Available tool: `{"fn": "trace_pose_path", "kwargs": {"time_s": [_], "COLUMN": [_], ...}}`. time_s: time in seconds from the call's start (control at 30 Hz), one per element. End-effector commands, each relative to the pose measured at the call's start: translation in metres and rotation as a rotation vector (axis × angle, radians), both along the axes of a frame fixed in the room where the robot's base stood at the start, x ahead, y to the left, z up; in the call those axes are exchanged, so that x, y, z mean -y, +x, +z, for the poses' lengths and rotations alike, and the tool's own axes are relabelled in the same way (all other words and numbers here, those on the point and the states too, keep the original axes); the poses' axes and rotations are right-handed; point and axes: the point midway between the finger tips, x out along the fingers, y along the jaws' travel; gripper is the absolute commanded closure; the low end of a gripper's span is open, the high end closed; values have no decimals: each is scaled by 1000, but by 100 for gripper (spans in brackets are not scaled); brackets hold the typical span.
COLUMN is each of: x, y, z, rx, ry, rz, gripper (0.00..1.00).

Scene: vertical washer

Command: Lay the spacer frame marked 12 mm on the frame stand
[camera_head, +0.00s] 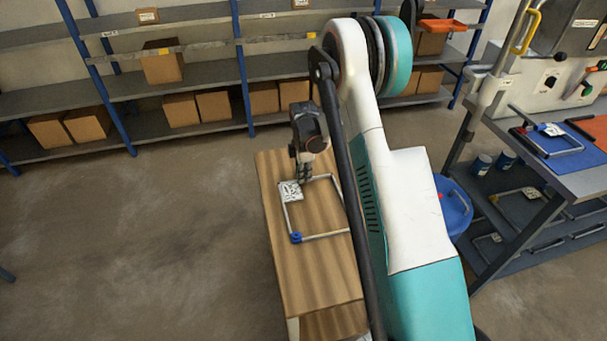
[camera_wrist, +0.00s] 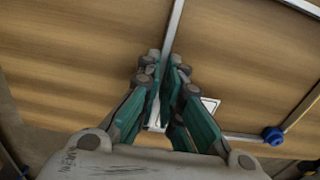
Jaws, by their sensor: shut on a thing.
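A thin grey rectangular spacer frame (camera_head: 322,237) with a blue corner piece and a white tag (camera_head: 290,191) lies over a wooden-topped table; I cannot read the tag. In the wrist view the frame's bar (camera_wrist: 175,25) runs between my fingers. My gripper (camera_head: 303,178) is shut on this bar near the tag, and shows in the wrist view (camera_wrist: 164,72). I cannot tell whether the frame touches the wood or is slightly above it. My arm hides part of its right side. I cannot tell which thing is the frame stand.
The wooden table (camera_head: 285,275) has bare room in front of the frame. At right, a grey bench carries a blue mat (camera_head: 560,148) with another frame; more frames lie on its lower shelf. A blue bin (camera_head: 456,205) stands between. Shelves with cardboard boxes (camera_head: 181,110) line the back.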

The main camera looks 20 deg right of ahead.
Motion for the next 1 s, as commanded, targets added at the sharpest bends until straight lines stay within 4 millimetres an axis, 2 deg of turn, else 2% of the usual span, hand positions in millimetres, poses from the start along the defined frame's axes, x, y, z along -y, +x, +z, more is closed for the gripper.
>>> {"fn": "trace_pose_path", "kwargs": {"time_s": [0.87,1.0], "x": [0,0], "y": [0,0], "z": [0,0], "rx": [0,0], "ry": [0,0], "rz": [0,0], "gripper": [100,70]}}
